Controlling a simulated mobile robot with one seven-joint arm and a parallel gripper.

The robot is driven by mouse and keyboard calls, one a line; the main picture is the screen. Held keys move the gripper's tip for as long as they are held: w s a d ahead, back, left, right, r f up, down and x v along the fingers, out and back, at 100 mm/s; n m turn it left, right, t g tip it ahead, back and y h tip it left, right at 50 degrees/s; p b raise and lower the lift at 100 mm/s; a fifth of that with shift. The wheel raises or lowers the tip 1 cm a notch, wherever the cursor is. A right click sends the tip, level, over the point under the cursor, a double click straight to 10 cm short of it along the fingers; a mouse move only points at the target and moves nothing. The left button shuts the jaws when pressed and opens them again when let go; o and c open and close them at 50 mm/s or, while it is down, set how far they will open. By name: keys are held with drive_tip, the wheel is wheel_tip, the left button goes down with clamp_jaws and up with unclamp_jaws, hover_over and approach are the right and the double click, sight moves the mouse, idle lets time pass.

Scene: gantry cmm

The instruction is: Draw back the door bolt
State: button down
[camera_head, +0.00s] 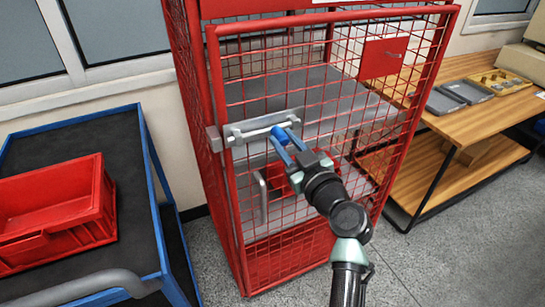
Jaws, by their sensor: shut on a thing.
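The door bolt (258,127) is a silver rod on a grey plate, mounted across the left side of the red mesh cage door (330,212). A grey keeper block (214,139) sits on the cage post at the bolt's left end. The fingers hide part of the knob. I cannot tell exactly how far the rod's left end enters the keeper.
A grey door handle (263,197) is below the bolt. A blue-framed cart (135,190) with a red bin (55,212) stands at the left. A wooden bench (485,120) with grey trays stands at the right. The floor (400,265) at the lower right is clear.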

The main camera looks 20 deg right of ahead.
drive_tip(key=shift+d+b, duration=0.35)
drive_tip(key=shift+d, duration=0.35)
drive_tip(key=c, duration=0.6)
unclamp_jaws()
drive_tip(key=shift+d, duration=0.15)
drive_tip(key=s+b, duration=0.1)
drive_tip(key=s, duration=1.2)
drive_tip(key=shift+d, duration=0.1)
